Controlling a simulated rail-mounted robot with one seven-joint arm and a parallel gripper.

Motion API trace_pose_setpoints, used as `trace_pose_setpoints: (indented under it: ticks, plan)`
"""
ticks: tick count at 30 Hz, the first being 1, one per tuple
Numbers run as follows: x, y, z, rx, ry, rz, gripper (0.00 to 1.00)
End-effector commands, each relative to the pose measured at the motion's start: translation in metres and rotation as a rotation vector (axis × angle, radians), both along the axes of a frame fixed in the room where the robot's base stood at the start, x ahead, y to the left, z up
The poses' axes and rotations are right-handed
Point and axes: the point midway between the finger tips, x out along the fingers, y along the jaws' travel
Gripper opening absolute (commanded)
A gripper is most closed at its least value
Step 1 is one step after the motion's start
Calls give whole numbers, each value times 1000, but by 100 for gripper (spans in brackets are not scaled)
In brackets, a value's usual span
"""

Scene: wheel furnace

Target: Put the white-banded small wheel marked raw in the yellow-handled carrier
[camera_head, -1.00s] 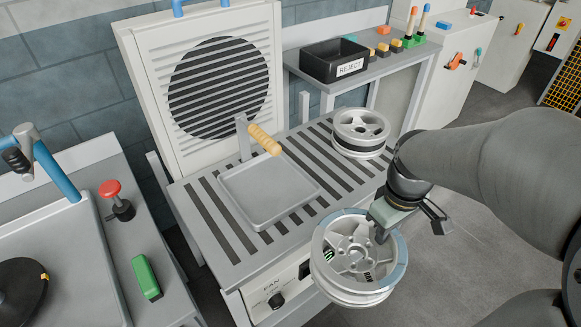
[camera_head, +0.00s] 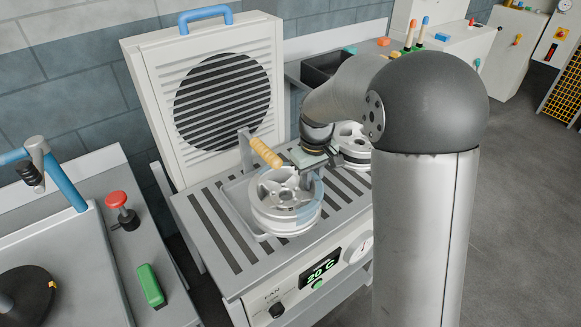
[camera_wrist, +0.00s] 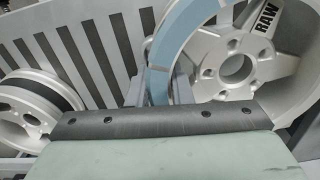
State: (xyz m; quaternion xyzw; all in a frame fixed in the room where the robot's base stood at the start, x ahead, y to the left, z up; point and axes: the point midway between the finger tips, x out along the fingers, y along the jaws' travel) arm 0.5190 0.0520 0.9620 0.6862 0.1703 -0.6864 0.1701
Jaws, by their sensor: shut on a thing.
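My gripper (camera_head: 308,172) is shut on the rim of a pale wheel (camera_head: 285,222), at its right side in the head view. In the wrist view, this wheel (camera_wrist: 236,72) carries the word RAW and a light-blue stretch along its rim. The carrier (camera_head: 236,196) is a shallow grey tray with a yellow handle (camera_head: 266,152) on an upright at its back. The held wheel is over the tray, face up, and hides most of it. I cannot tell whether the wheel touches the tray floor.
A second wheel (camera_head: 352,145) with a dark band stands on the slatted bench (camera_head: 215,235) to the right, partly behind my arm; it also shows in the wrist view (camera_wrist: 38,110). A large fan panel (camera_head: 150,110) stands behind. The black reject bin (camera_head: 318,68) is partly hidden.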

Motion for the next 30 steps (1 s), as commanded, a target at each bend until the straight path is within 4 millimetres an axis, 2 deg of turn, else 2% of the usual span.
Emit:
trace_pose_setpoints:
  ticks: [1, 4, 10, 18, 21, 24, 30]
  plan:
    - [12, 6, 4, 0, -1, -1, 0]
    - [31, 16, 4, 0, -1, -4, 0]
    - [58, 29, 3, 1, -2, -11, 0]
    - [72, 37, 2, 0, -1, -12, 0]
    - [71, 37, -19, 0, -1, -13, 0]
    - [71, 37, -33, 0, -1, -13, 0]
    - [71, 37, -34, 1, -3, -13, 0]
